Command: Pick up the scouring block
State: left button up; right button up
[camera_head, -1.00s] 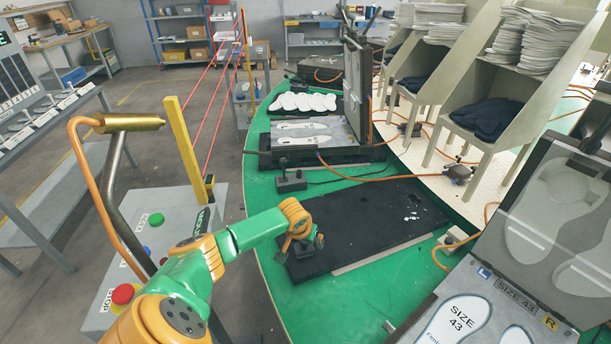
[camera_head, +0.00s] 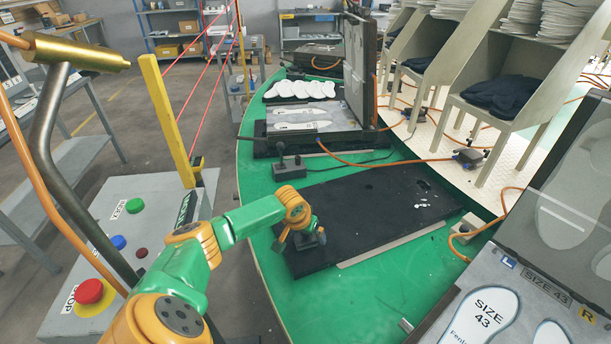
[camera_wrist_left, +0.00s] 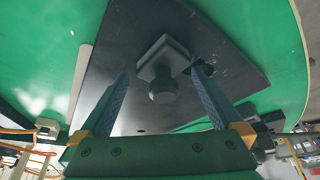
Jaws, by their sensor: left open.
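The scouring block is a dark grey square block with a round knob on top. In the head view it (camera_head: 313,239) sits on the near left end of the black plate (camera_head: 385,215), partly hidden by my gripper. My left gripper (camera_head: 296,234) is over it, pointing down. In the left wrist view the block (camera_wrist_left: 164,55) lies ahead of the two open fingers, its knob lined up between them. The fingers do not appear to touch it. My right gripper is not in view.
The plate lies on the green round table (camera_head: 270,235). A black box with a knob (camera_head: 288,165) stands behind it. An open mould marked SIZE 43 (camera_head: 490,310) is at the right front. A control box with buttons (camera_head: 150,215) is at the left.

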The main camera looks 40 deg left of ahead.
pick_arm(q)
jog(key=shift+s+d+r, duration=0.1)
jog(key=shift+r, duration=0.05)
jog(key=c, duration=0.5)
grip_shut()
notch_tip(320, 180, up, 10)
jog(key=shift+f, duration=0.1)
